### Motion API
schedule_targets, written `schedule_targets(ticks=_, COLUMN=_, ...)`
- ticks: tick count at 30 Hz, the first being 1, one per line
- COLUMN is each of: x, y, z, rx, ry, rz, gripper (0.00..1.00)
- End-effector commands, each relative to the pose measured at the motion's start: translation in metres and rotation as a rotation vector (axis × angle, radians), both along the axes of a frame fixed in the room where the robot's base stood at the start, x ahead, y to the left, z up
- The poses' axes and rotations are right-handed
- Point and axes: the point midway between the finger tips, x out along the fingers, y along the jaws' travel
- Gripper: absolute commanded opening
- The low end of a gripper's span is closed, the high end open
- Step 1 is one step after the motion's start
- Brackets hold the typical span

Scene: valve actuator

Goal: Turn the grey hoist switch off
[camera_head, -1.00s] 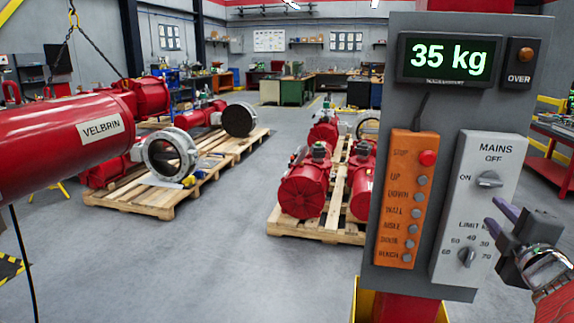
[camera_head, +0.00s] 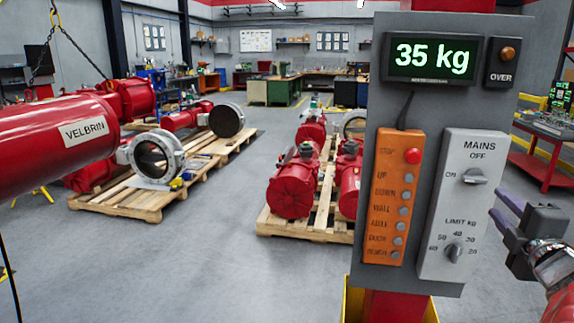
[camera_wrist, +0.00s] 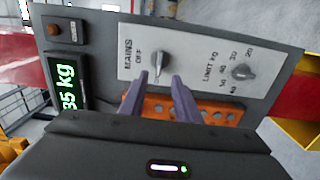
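The grey switch knob (camera_head: 475,176) sits on the light grey MAINS plate (camera_head: 443,240), with OFF marked above it and ON at its left. Its bar lies roughly level, toward ON. It also shows in the wrist view (camera_wrist: 161,62), where the panel appears turned on its side. My gripper (camera_head: 495,203) has two purple fingers and stands at the plate's right edge in the head view. In the wrist view its fingers (camera_wrist: 159,77) are apart, with the knob just beyond and between the tips. I see nothing held, and contact with the knob does not show.
A LIMIT kg dial (camera_head: 453,252) sits lower on the same plate. An orange button box (camera_head: 393,215) with a red STOP button is beside it. The display (camera_head: 431,59) reads 35 kg. A red hoisted cylinder (camera_head: 60,145) hangs at left. Pallets with red actuators stand behind.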

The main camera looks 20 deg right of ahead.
Motion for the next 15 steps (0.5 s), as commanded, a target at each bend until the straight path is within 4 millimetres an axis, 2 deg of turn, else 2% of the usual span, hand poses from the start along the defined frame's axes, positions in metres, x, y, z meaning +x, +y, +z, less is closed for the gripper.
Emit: schedule_targets(ticks=15, x=0.064, y=-0.036, z=-0.001, rx=0.001, ry=0.0, rz=0.004, gripper=0.3)
